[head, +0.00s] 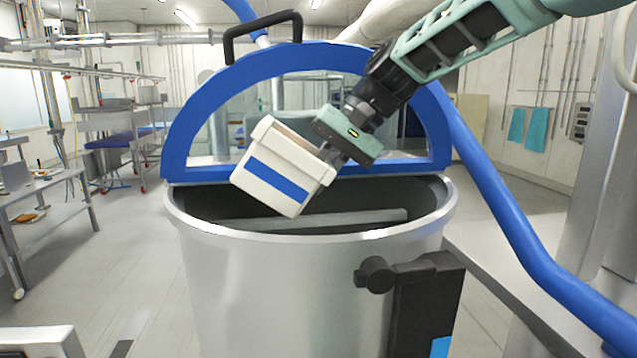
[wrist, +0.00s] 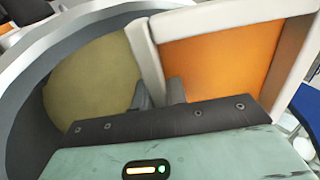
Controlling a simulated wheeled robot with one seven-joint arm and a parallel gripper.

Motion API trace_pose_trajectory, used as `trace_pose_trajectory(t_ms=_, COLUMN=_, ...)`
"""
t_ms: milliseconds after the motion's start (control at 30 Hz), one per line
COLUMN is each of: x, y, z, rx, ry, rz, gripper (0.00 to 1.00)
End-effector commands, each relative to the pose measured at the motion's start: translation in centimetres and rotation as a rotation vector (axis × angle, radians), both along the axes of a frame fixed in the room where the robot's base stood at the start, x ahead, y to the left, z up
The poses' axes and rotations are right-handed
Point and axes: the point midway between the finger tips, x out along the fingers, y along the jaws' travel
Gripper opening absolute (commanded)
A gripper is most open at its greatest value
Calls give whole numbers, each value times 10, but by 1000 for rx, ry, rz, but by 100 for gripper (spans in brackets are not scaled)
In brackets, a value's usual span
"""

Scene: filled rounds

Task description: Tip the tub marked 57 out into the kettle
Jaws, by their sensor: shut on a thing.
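My gripper (head: 332,154) is shut on the wall of a white tub (head: 278,168) with a blue band on its side. No number is readable on the tub. In the wrist view, the gripper fingers (wrist: 160,93) pinch the tub's white wall (wrist: 145,55), and an orange surface (wrist: 215,65) shows inside the tub. A yellowish surface (wrist: 92,82) shows down in the kettle. I cannot tell whether anything is pouring.
A blue-framed lid (head: 185,130) with a black handle stands raised behind the kettle. A bar (head: 330,219) crosses the kettle mouth. A blue pipe (head: 510,225) runs down the right side. Tables (head: 45,183) stand at left, with open floor between.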

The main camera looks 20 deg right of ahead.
Motion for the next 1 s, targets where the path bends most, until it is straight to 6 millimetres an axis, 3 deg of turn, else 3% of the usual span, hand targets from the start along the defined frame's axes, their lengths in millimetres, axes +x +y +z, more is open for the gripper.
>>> trace_pose_trajectory(t_ms=1000, x=2, y=4, z=-13, rx=265, ry=-78, rz=-1, gripper=0)
